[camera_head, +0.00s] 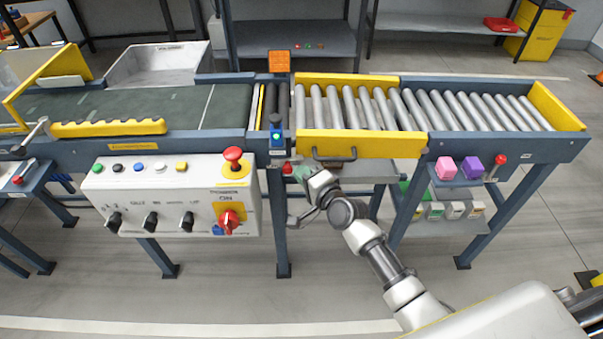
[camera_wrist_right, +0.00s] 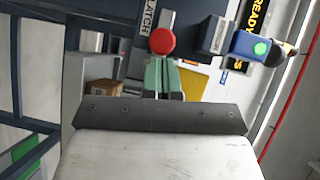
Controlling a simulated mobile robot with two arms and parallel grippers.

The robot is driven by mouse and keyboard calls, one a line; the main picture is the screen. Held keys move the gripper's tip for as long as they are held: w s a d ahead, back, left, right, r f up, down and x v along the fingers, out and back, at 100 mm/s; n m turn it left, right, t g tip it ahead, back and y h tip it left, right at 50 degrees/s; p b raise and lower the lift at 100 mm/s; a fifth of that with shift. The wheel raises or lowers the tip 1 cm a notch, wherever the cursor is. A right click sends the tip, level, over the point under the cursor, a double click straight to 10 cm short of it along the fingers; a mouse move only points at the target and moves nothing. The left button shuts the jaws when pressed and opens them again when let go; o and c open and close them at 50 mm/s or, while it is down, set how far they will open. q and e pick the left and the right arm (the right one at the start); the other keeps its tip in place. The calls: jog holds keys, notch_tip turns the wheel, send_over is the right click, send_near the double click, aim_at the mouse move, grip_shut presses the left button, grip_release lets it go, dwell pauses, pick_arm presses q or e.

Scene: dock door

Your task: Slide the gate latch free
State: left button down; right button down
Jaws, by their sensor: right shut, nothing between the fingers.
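The latch shows as a red round knob (camera_wrist_right: 162,41) beside a "LATCH" label (camera_wrist_right: 149,17) in the right wrist view. In the head view the red knob (camera_head: 287,168) sits under the beam, left of the yellow gate panel (camera_head: 360,144) with its dark handle (camera_head: 335,156). My right gripper (camera_head: 298,171) has pale green fingers, shut and empty. In the wrist view its fingertips (camera_wrist_right: 161,60) lie right at the knob; whether they touch it I cannot tell. My left gripper is not in view.
A blue sensor box (camera_head: 277,138) with a green light stands above the latch. A control panel (camera_head: 175,195) with a red mushroom button hangs to the left. Rollers (camera_head: 470,110) are empty.

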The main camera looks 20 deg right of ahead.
aim_at(285, 170)
jog(key=shift+w+a+f, duration=0.1)
jog(key=shift+w+a, duration=0.05)
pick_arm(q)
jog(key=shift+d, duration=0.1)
pick_arm(e)
jog(key=a, duration=0.1)
jog(key=a+p, duration=0.1)
jog(key=a, duration=0.1)
jog(key=shift+w, duration=0.4)
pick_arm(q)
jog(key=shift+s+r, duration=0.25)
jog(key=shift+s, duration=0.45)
pick_arm(e)
jog(key=shift+a, duration=0.15)
